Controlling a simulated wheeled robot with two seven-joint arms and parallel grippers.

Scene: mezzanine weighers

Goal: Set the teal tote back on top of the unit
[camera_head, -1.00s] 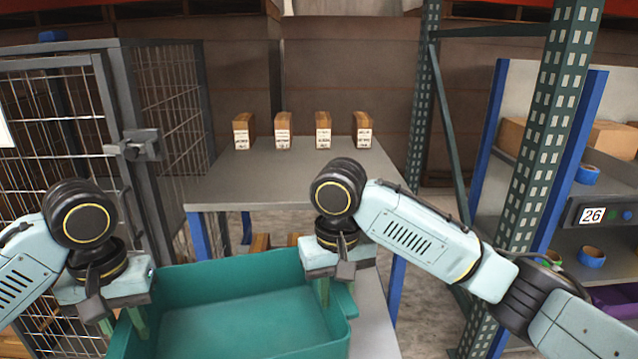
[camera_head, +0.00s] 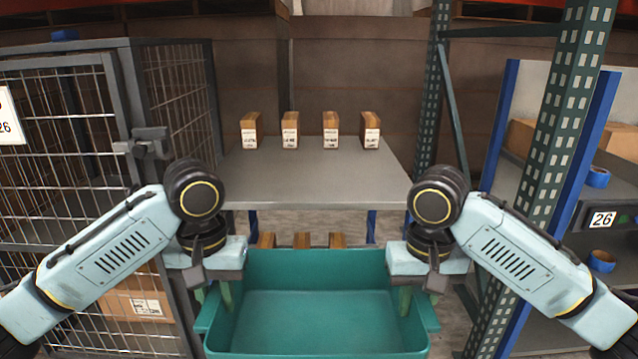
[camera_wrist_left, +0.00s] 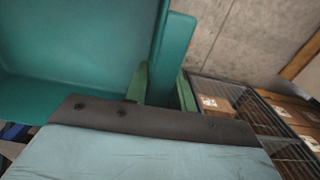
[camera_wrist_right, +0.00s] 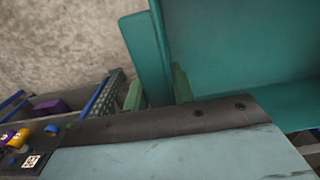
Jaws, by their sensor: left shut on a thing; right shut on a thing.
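The teal tote (camera_head: 318,271) is empty and held between my two grippers, in front of the unit and below its grey top (camera_head: 310,178). My left gripper (camera_head: 228,298) is shut on the tote's left side wall. The tote wall (camera_wrist_left: 172,50) runs between its green fingers in the left wrist view. My right gripper (camera_head: 404,299) is shut on the right side wall, which also shows between the fingers in the right wrist view (camera_wrist_right: 150,55). The tote looks roughly level. Its bottom edge and underside are out of view.
Several brown boxes with white labels (camera_head: 290,130) stand in a row along the back of the unit's top; the front is clear. More brown boxes (camera_head: 302,240) show beneath. A wire cage (camera_head: 60,150) stands left, a green rack post (camera_head: 560,130) right.

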